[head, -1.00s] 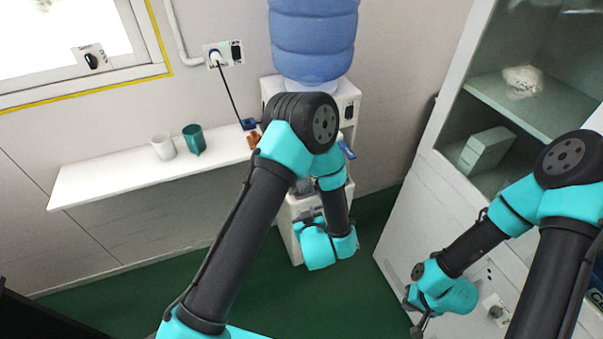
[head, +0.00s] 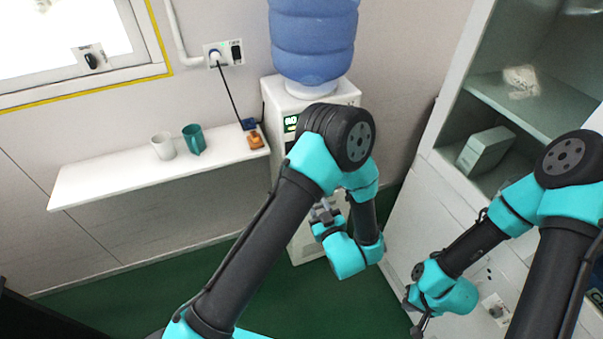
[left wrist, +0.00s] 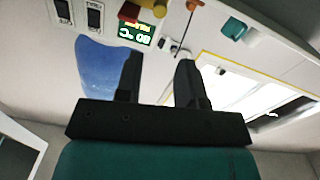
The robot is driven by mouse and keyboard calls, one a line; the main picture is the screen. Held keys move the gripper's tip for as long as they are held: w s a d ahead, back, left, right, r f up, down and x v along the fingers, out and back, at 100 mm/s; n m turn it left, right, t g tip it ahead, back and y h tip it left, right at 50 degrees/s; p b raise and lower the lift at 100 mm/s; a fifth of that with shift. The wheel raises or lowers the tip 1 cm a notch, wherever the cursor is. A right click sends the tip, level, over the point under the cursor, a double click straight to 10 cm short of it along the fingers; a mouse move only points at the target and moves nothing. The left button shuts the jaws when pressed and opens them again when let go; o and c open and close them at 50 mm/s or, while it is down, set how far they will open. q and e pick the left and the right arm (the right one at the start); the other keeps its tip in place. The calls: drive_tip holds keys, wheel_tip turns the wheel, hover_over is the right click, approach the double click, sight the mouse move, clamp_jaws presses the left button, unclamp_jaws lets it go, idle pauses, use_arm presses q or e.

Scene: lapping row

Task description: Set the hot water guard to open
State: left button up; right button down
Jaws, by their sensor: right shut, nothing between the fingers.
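The water dispenser (head: 312,100) stands against the wall under its blue bottle (head: 313,45). Most of its front is behind my left arm in the head view. In the left wrist view its panel appears at the top, with a green lit display (left wrist: 135,34), a red part (left wrist: 129,11) and a yellowish part (left wrist: 155,6). The red part may be the hot water guard; I cannot tell its setting. My left gripper (head: 325,212) is in front of the dispenser; its fingers (left wrist: 160,78) are apart and empty. My right gripper (head: 419,328) is shut and empty, low by the cabinet.
A shelf (head: 100,185) at left carries a white cup (head: 163,146), a teal cup (head: 194,139) and an orange item (head: 255,140). The grey cabinet (head: 425,190) stands at right. Two dark switches (left wrist: 95,18) show beside the red part.

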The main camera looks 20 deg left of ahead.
use_arm(q)
drive_tip(key=x, duration=1.5)
drive_tip(key=shift+w+a, duration=0.2)
drive_tip(key=shift+w, duration=0.1)
clamp_jaws()
